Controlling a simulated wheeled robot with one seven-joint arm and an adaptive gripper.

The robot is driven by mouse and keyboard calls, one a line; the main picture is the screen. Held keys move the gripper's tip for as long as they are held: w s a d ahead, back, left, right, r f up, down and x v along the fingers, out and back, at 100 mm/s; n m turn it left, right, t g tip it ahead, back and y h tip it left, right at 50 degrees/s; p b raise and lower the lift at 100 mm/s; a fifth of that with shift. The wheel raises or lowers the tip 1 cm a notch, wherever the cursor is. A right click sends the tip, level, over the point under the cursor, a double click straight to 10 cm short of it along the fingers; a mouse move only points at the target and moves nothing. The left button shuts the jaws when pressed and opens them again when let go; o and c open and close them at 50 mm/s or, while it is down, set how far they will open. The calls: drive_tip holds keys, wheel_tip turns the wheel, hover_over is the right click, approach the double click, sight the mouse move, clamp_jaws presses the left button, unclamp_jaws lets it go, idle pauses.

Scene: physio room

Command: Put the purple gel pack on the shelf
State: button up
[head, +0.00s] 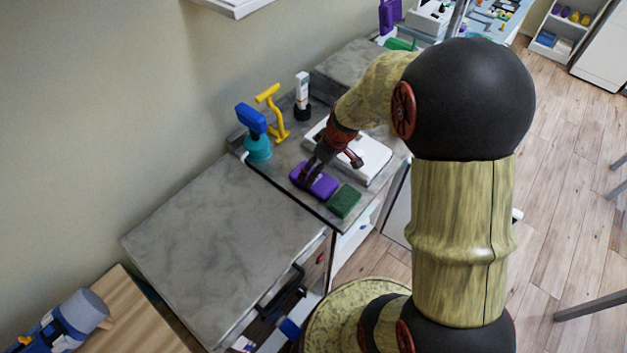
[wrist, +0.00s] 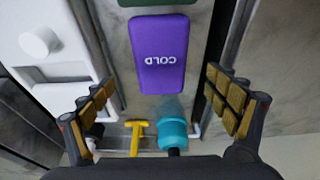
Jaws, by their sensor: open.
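The purple gel pack (head: 314,181) lies flat on the grey counter, with a green pack beside it. In the wrist view the purple gel pack (wrist: 159,54) shows the word COLD and lies ahead of my fingers. My gripper (head: 331,167) is above the pack in the head view, with its fingers apart. In the wrist view my gripper (wrist: 163,104) is open and empty, with one finger on each side of the pack's line. A white shelf (head: 241,4) edge shows on the wall at the top; I cannot tell whether it is the task's shelf.
The green pack (head: 344,201) lies at the counter's front edge. A white device (head: 367,159) lies behind the purple pack. A teal bottle (head: 257,149), a yellow handle (head: 272,112) and a white tube (head: 302,91) stand near the wall. The left grey countertop (head: 225,235) is bare.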

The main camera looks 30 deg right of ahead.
drive_tip(key=b+x, duration=0.1)
drive_tip(key=x, duration=0.5)
drive_tip(key=shift+s+f, duration=0.15)
drive_tip(key=shift+f, duration=0.05)
drive_tip(key=shift+r, duration=0.1)
drive_tip(key=shift+c, duration=1.2)
drive_tip(key=c, duration=1.4)
drive_tip(key=shift+r, duration=0.15)
drive_tip(key=shift+r, duration=0.25)
drive_tip(key=v, duration=0.2)
drive_tip(key=p+v, duration=0.1)
drive_tip(key=shift+w+r, duration=0.2)
drive_tip(key=shift+w, duration=0.05)
drive_tip(key=s+r, duration=0.1)
drive_tip(key=r, duration=0.1)
drive_tip(key=s+d+r+p, duration=0.1)
drive_tip(key=s+r, duration=0.1)
drive_tip(key=shift+s+d+r, duration=0.2)
drive_tip(key=shift+s+r, duration=0.1)
drive_tip(key=shift+r, duration=0.05)
drive_tip(key=s+d+r, duration=0.3)
drive_tip(key=s+r, duration=0.1)
drive_tip(key=s, duration=0.5)
drive_tip(key=shift+d+r+p, duration=0.2)
drive_tip(key=shift+d+p, duration=0.05)
drive_tip(key=shift+p, duration=0.2)
